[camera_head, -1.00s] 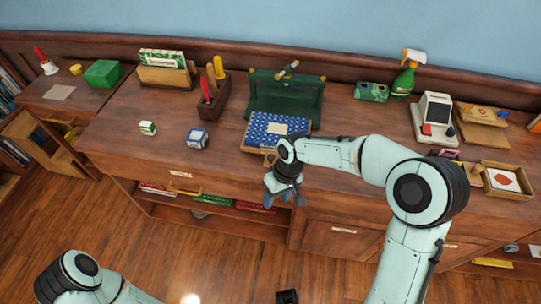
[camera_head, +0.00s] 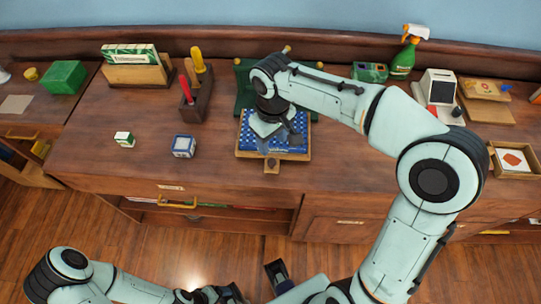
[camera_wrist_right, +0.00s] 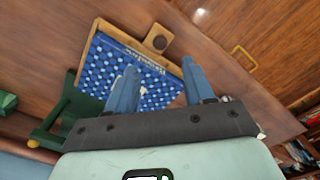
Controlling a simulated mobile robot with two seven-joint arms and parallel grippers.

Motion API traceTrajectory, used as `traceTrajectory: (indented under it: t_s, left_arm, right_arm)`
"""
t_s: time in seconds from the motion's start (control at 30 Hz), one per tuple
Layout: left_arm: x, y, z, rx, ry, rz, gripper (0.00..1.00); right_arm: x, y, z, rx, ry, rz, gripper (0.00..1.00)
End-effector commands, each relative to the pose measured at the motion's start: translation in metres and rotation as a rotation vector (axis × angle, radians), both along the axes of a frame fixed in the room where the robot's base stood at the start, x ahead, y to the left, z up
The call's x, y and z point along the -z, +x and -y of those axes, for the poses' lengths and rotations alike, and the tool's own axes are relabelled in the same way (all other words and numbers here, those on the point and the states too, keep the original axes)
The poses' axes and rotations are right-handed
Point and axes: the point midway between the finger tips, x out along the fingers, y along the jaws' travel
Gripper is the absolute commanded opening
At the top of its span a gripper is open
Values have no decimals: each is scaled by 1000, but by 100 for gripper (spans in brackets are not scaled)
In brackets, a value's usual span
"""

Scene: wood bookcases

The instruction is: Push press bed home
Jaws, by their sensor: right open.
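The green press (camera_head: 243,88) stands at the back of the wooden counter, partly hidden by my right arm. Its wooden bed (camera_head: 244,155) sticks out toward the front, carrying a blue patterned book (camera_head: 246,130). A tab with a round dark knob (camera_head: 271,166) is at the bed's front edge. In the right wrist view the bed (camera_wrist_right: 92,48), book (camera_wrist_right: 112,62) and knob (camera_wrist_right: 158,41) show beyond the fingers. My right gripper (camera_head: 276,142) is open and empty, over the book; contact cannot be told. A dark part, perhaps my left gripper (camera_head: 278,275), shows low in front of the counter.
Left of the press are a tool holder (camera_head: 196,105), a small blue-white box (camera_head: 183,146) and a green-white box (camera_head: 124,139). To the right are a spray bottle (camera_head: 404,60) and a card tray (camera_head: 493,160). The counter's front left is clear.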

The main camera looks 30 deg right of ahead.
Motion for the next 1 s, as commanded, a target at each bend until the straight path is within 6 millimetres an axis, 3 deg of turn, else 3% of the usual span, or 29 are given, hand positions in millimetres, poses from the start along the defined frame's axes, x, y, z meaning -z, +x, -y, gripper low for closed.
traceTrajectory:
  t_s: [0.2, 0.4, 0.6, 0.87, 0.9, 1.0]
  left_arm:
    - [9, -3, 0, 0, 0, -3, 80]
    - [13, -4, 0, -1, 0, -5, 80]
    - [15, -4, 0, 0, 1, -5, 80]
    - [15, -4, 0, 1, 1, -5, 80]
    - [15, -4, 0, 1, 1, -5, 80]
    - [15, -4, 0, 0, 1, -5, 80]
  right_arm:
    - [51, -1, 0, -1, 0, -7, 52]
    - [83, 0, 0, -2, 1, -4, 52]
    - [96, 0, 0, 0, 1, -2, 52]
    - [97, 0, 0, -1, 2, -1, 52]
    - [97, 0, 0, -1, 2, -1, 49]
    - [97, 0, 0, -1, 2, -1, 17]
